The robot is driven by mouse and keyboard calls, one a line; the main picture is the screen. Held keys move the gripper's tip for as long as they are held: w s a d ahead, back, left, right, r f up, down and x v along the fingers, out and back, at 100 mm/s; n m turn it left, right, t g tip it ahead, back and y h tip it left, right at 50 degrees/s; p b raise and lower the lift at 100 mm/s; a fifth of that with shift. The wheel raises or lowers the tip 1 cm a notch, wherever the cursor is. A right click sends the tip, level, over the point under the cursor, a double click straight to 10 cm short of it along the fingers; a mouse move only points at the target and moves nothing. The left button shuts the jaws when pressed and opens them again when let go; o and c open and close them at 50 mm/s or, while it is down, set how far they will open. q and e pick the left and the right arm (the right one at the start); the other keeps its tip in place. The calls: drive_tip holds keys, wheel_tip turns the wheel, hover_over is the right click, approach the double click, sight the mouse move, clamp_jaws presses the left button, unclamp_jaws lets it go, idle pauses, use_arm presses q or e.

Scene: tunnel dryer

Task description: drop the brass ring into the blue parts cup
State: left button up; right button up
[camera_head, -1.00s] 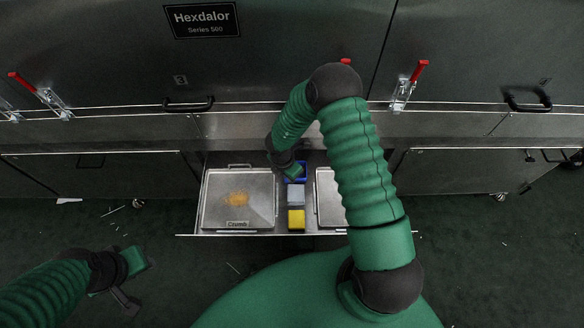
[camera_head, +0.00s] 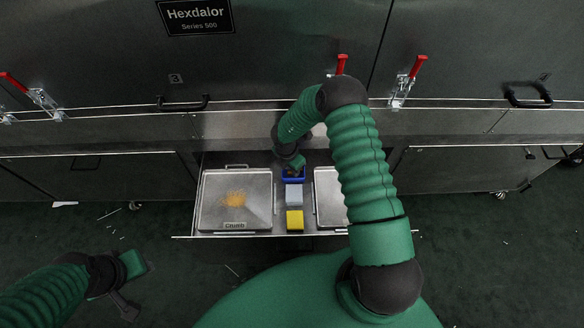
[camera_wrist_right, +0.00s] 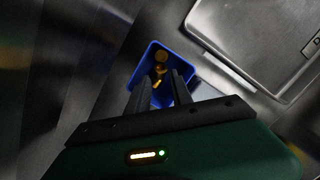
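The blue parts cup (camera_head: 294,174) stands at the back of the pulled-out drawer, between two metal trays. In the right wrist view the blue cup (camera_wrist_right: 157,62) holds several brass-coloured pieces (camera_wrist_right: 160,66). I cannot tell which of them, if any, is the brass ring. My right gripper (camera_head: 298,168) is at the cup; in the wrist view its two dark fingers (camera_wrist_right: 162,76) stand apart over the cup, with nothing clearly clamped between them. My left gripper (camera_head: 128,308) hangs low at the left, away from the drawer; its fingers are too dark to read.
The left tray (camera_head: 209,208) holds orange crumbs; the right tray (camera_head: 326,199) is partly behind my arm. The dryer front (camera_head: 290,60) rises behind the drawer.

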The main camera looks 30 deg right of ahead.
wheel_tip(320, 180, up, 12)
drive_tip(key=a+p, duration=0.2)
drive_tip(key=p, duration=0.1)
drive_tip(key=shift+s, duration=0.25)
drive_tip(key=shift+d, duration=0.1)
